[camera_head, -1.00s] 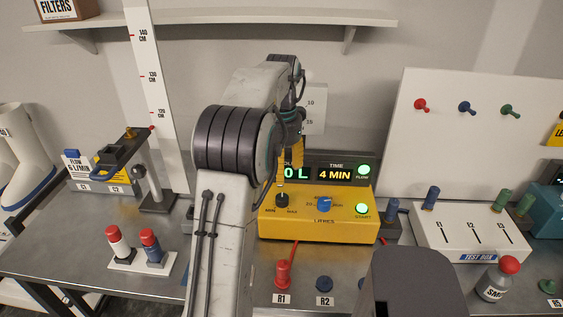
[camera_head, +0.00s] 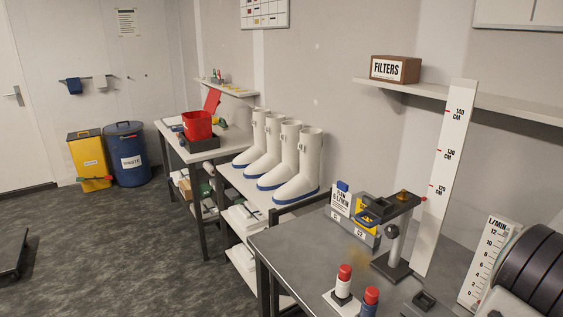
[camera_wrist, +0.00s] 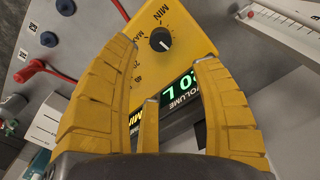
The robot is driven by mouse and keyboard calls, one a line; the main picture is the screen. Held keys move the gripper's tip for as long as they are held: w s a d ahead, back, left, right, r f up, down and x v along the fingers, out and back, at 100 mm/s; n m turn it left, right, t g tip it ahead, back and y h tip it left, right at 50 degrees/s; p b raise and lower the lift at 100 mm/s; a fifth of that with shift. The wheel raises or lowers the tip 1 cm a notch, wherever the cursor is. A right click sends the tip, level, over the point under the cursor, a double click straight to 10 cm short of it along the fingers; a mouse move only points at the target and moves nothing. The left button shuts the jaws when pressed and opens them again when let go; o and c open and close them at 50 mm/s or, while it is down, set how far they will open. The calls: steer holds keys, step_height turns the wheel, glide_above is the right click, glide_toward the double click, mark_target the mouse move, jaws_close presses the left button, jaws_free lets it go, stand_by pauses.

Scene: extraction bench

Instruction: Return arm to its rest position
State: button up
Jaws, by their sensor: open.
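My gripper (camera_wrist: 162,65) shows in the wrist view with its yellow ribbed fingers spread apart and nothing between them. Beyond the fingers is the yellow control box (camera_wrist: 190,28) with its black MIN/MAX knob (camera_wrist: 160,40) and a green-lit VOLUME display (camera_wrist: 184,88), partly hidden by the fingers. I cannot tell the gap between fingers and box. In the head view only a dark ribbed joint of my arm shows at the right edge; the gripper is outside that view.
White boots (camera_head: 298,165) stand on a lower rack. A yellow bin (camera_head: 88,158) and blue drum (camera_head: 127,155) stand behind open floor.

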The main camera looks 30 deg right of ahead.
steer(key=w+a+r+n+t+h, duration=0.1)
steer(key=w+a+n, duration=0.4)
steer(key=w+a, duration=0.6)
steer(key=w+a+r+n, duration=0.2)
steer(key=w+a+n, duration=0.4)
steer(key=w+a, duration=0.5)
steer(key=a+f+n+t, duration=0.1)
steer(key=a+f+n, duration=0.1)
steer(key=a+n, duration=0.2)
steer(key=s+a+f+n+t, duration=0.1)
steer(key=a+n, duration=0.3)
steer(key=a, duration=0.7)
steer(key=a+f+n+t+y, duration=0.1)
steer(key=a+f+n, duration=0.3)
steer(key=a, duration=0.4)
steer(key=shift+s+a, duration=0.15)
steer(key=shift+s, duration=0.2)
